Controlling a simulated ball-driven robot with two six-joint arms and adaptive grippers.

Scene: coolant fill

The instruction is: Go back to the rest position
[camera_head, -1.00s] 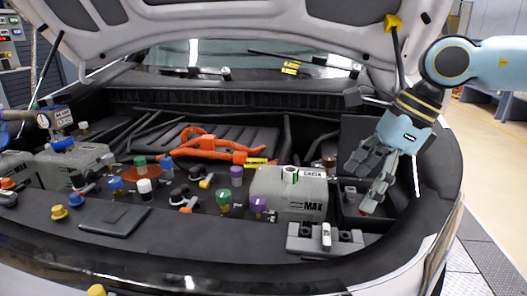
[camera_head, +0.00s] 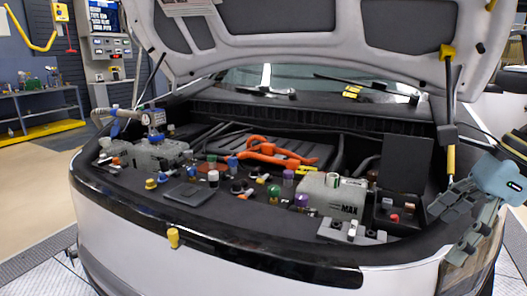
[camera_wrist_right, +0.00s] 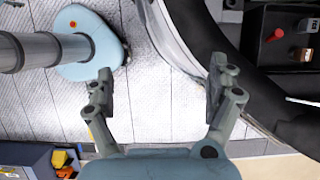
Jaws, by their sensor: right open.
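My right gripper (camera_head: 447,234) is at the right of the head view, beside the front right corner of the car's engine bay. Its two fingers are spread and nothing is between them. In the right wrist view, the open fingers (camera_wrist_right: 160,75) stand over the pale floor, and the car's dark edge runs past on the right.
The open engine bay holds a grey tank (camera_head: 315,195) marked MAX, orange cables (camera_head: 270,152), several coloured caps and a dark compartment (camera_head: 392,222) with small red parts. The raised hood (camera_head: 290,45) hangs above. A yellow prop (camera_head: 448,52) stands at the right.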

